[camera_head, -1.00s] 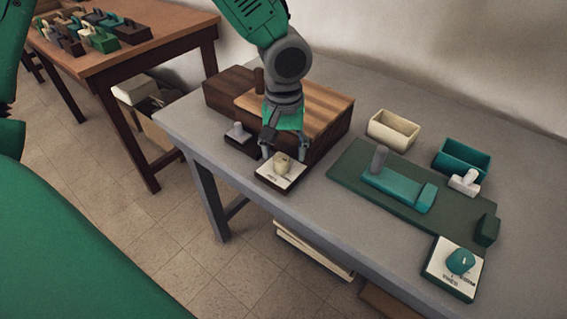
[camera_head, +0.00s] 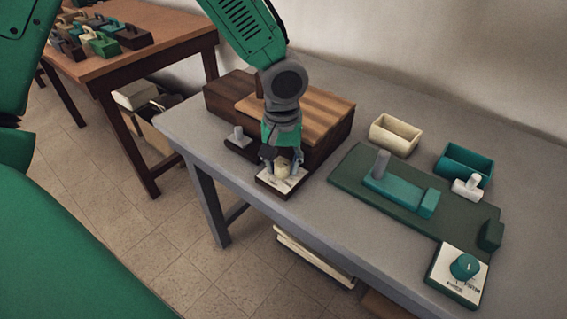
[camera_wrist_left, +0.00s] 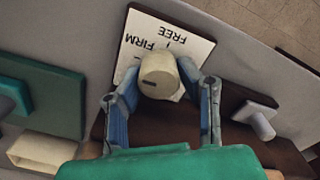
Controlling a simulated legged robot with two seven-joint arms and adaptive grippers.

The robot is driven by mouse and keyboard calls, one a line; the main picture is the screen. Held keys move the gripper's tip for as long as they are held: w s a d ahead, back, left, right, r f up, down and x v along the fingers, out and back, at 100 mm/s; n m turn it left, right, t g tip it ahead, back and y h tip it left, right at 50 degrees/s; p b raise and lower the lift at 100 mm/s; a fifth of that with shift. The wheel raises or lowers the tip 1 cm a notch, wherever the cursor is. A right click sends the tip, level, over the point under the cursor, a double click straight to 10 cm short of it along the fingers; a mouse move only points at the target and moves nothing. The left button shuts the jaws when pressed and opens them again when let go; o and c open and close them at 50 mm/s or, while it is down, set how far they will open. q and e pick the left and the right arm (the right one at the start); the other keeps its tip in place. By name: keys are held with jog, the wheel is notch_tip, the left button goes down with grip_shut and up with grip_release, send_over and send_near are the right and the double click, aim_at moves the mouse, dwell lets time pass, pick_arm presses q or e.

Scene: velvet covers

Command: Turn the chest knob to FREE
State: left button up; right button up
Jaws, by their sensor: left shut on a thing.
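The cream chest knob (camera_head: 283,171) stands on a white dial plate (camera_head: 297,180) in front of the wooden chest (camera_head: 325,125). In the left wrist view the knob (camera_wrist_left: 159,74) has a short dark mark on its near-left side, and the plate (camera_wrist_left: 190,45) shows the words FREE and FIRM, partly covered by the knob. My left gripper (camera_head: 282,163) points down over the plate and is shut on the knob, one finger on each side. My right gripper is not in view.
A dark block with a grey lever (camera_head: 238,134) stands left of the dial. A green base with a teal slide (camera_head: 395,190), cream and teal bins (camera_head: 395,134), and a teal knob (camera_head: 464,266) lie to the right. Bare grey table lies between.

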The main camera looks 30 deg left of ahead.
pick_arm(q)
jog(key=shift+s, duration=0.1)
jog(key=shift+r+m+p, duration=0.15)
jog(key=shift+m+p, duration=0.65)
jog(key=shift+p, duration=0.35)
jog(key=m+p, duration=0.7)
jog(key=shift+d, duration=0.1)
jog(key=m+p, duration=0.4)
jog(key=shift+m, duration=0.3)
jog(key=shift+m+p, duration=1.35)
jog(key=shift+m, duration=0.95)
